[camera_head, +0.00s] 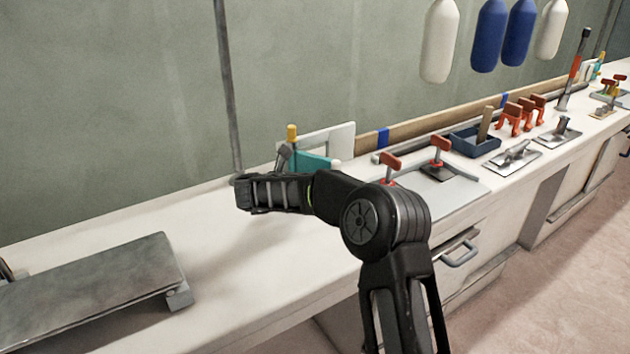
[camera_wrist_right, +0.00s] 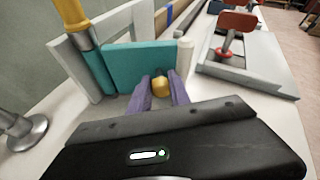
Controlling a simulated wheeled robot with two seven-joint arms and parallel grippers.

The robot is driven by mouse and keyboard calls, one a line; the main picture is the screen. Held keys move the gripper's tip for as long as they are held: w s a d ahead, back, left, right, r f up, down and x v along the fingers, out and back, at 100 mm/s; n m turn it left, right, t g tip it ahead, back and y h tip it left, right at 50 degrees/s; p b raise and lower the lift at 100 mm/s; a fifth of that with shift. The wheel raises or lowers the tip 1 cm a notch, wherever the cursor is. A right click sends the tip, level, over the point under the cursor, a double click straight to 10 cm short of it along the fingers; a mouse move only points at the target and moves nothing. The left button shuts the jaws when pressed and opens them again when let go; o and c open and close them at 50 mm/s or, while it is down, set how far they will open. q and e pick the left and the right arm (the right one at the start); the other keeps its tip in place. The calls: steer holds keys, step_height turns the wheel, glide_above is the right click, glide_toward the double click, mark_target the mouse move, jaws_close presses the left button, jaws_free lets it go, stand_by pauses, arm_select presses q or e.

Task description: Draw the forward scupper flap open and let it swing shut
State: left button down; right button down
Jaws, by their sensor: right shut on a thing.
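The scupper flap (camera_head: 314,161) is a teal panel at a white upright frame (camera_head: 343,137) on the bench, by the wall. In the right wrist view the teal flap (camera_wrist_right: 138,62) fills the space just ahead of my right gripper (camera_wrist_right: 161,93). The gripper's purple fingers are shut on a small gold knob (camera_wrist_right: 160,86) on the flap's near face. The flap appears to stand out from the frame, whose opening shows above it in the head view; how far is hard to tell. My left gripper is not in view.
A yellow-topped upright (camera_head: 292,132) stands at the frame's left side. Right of it is a grey plate with red-handled fittings (camera_head: 437,190). Further right are a blue tray (camera_head: 475,143) and orange clamps (camera_head: 511,117). A grey slab (camera_head: 90,290) lies at left; bench between is clear.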

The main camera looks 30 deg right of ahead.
stand_by(0.4)
steer(key=c, duration=1.2)
jaws_free()
steer(key=shift+c, duration=0.2)
steer(key=shift+a, duration=0.1)
steer(key=shift+v, duration=3.85)
steer(key=shift+w+r, duration=0.1)
